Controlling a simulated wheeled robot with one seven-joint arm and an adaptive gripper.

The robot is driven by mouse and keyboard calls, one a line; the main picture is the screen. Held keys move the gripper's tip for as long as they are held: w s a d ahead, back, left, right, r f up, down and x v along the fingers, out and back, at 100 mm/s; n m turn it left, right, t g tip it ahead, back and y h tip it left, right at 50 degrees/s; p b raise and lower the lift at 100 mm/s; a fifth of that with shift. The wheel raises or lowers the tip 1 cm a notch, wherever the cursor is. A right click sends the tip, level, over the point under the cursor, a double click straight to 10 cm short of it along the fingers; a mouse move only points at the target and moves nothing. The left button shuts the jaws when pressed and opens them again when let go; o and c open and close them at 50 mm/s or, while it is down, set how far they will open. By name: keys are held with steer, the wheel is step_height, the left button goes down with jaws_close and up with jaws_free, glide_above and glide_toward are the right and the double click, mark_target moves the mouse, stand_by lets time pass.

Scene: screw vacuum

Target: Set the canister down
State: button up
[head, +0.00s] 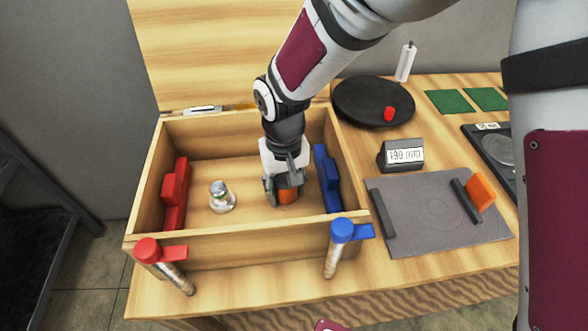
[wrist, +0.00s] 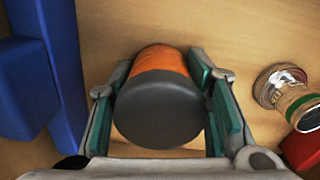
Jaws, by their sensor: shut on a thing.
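An orange canister (head: 288,195) with a dark grey top is between the fingers of my gripper (head: 284,184), inside the open wooden box (head: 230,240). In the wrist view, the canister (wrist: 160,100) sits between the green finger pads of my gripper (wrist: 165,105), which is shut on it. The canister appears upright, close to the box floor; I cannot tell whether it touches the floor. My gripper hides much of it in the head view.
A blue block (head: 327,180) lies right of the canister, and a red block (head: 176,195) stands at the box's left wall. A shiny metal piece (head: 221,197) stands on the floor left of the canister. Red (head: 147,250) and blue (head: 342,230) handles are at the front wall.

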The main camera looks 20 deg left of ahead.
steer(key=o, duration=1.2)
steer(key=shift+f, duration=0.1)
step_height(320, 180, up, 12)
steer(key=shift+r+p, duration=0.1)
steer(key=shift+p, duration=0.35)
